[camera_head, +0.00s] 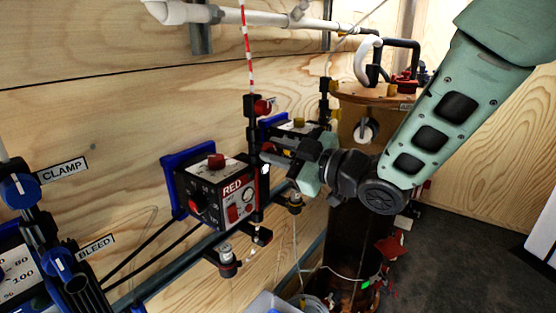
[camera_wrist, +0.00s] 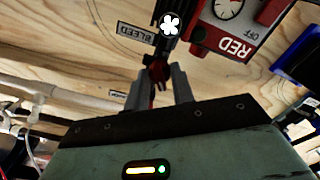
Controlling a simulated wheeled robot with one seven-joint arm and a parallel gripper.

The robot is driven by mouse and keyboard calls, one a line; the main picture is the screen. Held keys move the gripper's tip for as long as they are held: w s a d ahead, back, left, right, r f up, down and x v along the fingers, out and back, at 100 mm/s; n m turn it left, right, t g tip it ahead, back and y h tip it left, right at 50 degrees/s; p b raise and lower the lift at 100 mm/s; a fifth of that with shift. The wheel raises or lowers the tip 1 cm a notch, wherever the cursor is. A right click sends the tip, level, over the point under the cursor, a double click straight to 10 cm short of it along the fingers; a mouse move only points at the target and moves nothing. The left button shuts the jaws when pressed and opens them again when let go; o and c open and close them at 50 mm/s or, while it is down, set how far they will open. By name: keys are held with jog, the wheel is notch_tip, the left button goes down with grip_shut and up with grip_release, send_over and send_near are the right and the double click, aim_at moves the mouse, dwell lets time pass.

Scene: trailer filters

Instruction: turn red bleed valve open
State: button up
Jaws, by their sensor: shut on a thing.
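The red bleed valve (camera_wrist: 158,70) shows as a small dark red piece between my fingertips in the wrist view, below a black upright fitting. My gripper (camera_wrist: 158,84) is shut on it, one grey finger on each side. In the head view my gripper (camera_head: 270,151) reaches left to the black upright beside the box marked RED (camera_head: 222,190). The valve is hidden there behind the fingers, and its handle angle cannot be told. A BLEED label (camera_wrist: 136,33) appears upside down beside the fitting in the wrist view.
A red knob (camera_head: 262,107) sits higher on the black upright. A blue-backed unit (camera_head: 290,127) is close behind my gripper. Blue CLAMP (camera_head: 20,190) and BLEED (camera_head: 57,262) knobs are at the far left. A brown column (camera_head: 352,235) stands beneath my arm.

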jog(key=n+b, duration=0.1)
jog(key=b, duration=0.1)
jog(key=n+b, duration=0.2)
jog(key=b, duration=0.1)
jog(key=shift+f+n, duration=0.3)
jog(key=shift+f, duration=0.1)
jog(key=n+b, duration=0.3)
jog(key=b, duration=0.3)
jog(key=shift+n, duration=0.3)
jog(key=n+b, duration=0.3)
jog(key=b, duration=0.2)
jog(key=shift+r, duration=0.1)
jog(key=shift+r+n+b, duration=0.1)
jog(key=shift+n+b, duration=0.35)
jog(key=shift+n, duration=0.15)
jog(key=shift+r, duration=0.1)
jog(key=o, duration=1)
jog(key=shift+s, duration=0.1)
